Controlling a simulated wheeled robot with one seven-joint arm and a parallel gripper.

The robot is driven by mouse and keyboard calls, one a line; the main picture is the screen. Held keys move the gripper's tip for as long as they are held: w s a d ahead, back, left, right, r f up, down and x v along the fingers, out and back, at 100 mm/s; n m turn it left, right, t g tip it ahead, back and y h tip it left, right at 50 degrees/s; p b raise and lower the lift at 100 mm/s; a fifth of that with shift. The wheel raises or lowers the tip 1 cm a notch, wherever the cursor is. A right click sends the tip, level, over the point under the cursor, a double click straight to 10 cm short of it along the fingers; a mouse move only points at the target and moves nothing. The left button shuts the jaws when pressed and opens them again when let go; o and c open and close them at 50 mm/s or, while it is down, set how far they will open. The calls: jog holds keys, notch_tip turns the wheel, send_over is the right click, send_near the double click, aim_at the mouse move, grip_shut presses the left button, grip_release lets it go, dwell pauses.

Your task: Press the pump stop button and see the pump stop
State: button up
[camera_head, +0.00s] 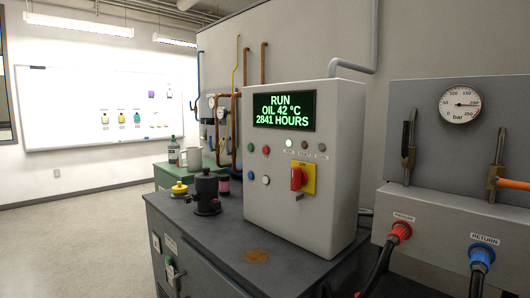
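The pump's grey control box (330,205) stands on a dark cabinet. Its display (284,111) reads RUN, OIL 42 °C, 2841 HOURS in green. On its front are a green button (250,148), a red button (265,150), a blue button (250,175) and a white button (265,180). No button labels are readable, so I cannot tell for sure which one is stop. A red rotary handle (297,178) sits on a yellow plate. My gripper is not in view.
A brown stain marks the top. At right are a pressure gauge (460,104) and red and blue hose couplings. Floor at left is clear.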

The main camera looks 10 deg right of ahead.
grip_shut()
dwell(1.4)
